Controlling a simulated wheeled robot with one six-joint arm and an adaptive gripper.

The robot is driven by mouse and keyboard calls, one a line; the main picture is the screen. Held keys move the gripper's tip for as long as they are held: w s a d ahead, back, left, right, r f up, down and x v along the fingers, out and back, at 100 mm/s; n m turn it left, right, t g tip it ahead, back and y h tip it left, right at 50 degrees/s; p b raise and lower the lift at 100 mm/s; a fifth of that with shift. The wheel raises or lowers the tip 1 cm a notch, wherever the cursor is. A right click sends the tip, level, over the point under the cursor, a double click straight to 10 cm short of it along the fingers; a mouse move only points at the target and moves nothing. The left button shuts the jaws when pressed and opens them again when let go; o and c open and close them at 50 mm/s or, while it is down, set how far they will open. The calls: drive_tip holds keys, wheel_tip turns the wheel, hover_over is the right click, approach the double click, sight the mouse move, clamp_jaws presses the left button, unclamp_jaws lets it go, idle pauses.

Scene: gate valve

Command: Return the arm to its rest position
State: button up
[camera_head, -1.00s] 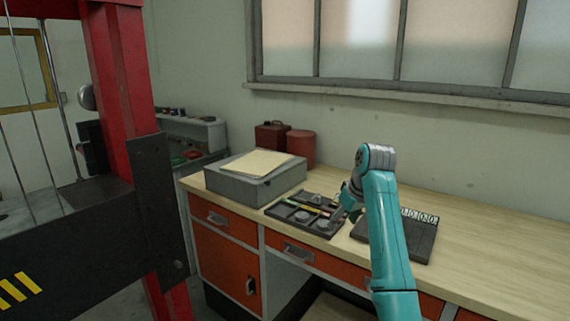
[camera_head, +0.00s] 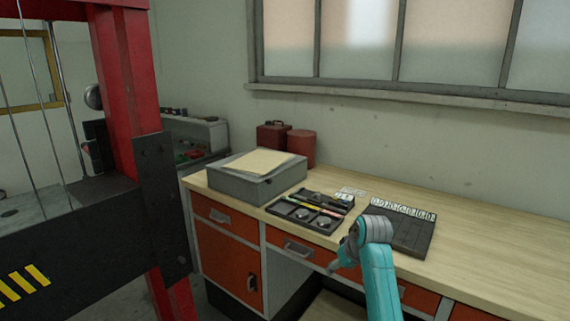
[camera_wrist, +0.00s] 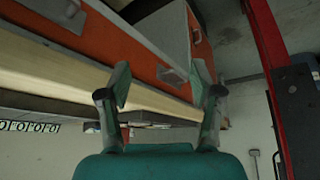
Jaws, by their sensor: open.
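My teal arm shows in the head view at the lower right, in front of the workbench (camera_head: 490,246). My gripper (camera_head: 335,268) is small there and hangs at the bench's front edge, by the orange drawers. In the wrist view my gripper (camera_wrist: 165,90) has its two fingers well apart, with nothing between them. Behind the fingers the wrist view shows the bench edge and orange drawer fronts, tilted.
On the bench stand a grey box (camera_head: 235,186) with papers, a black tray (camera_head: 290,222) with small parts, and a dark board (camera_head: 415,238) with white number tags. A red press frame (camera_head: 128,80) stands at left. The bench's right side is clear.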

drive_tip(key=s+f+m+t, duration=0.1)
drive_tip(key=s+f, duration=0.5)
drive_tip(key=f, duration=0.4)
drive_tip(key=s+f+m+t, duration=0.1)
drive_tip(key=s+f, duration=0.6)
drive_tip(key=f, duration=0.3)
drive_tip(key=s+d+f+t+h, duration=0.1)
drive_tip(key=s+f, duration=0.3)
drive_tip(key=s, duration=0.5)
drive_tip(key=s+f+t, duration=0.2)
drive_tip(key=s+f, duration=0.1)
drive_tip(key=s, duration=0.6)
drive_tip(key=s+r+m+t, duration=0.1)
drive_tip(key=s+r, duration=0.1)
drive_tip(key=s, duration=0.8)
drive_tip(key=s+r+m+t, duration=0.1)
drive_tip(key=s+r, duration=0.1)
drive_tip(key=s, duration=0.8)
drive_tip(key=s+d+r+t, duration=0.1)
drive_tip(key=s+r+t, duration=0.1)
drive_tip(key=s+r, duration=1.2)
wheel_tip(320, 180, up, 2)
drive_tip(key=shift+s+r+h, duration=0.15)
drive_tip(key=shift+s+h, duration=0.15)
drive_tip(key=shift+h, duration=0.1)
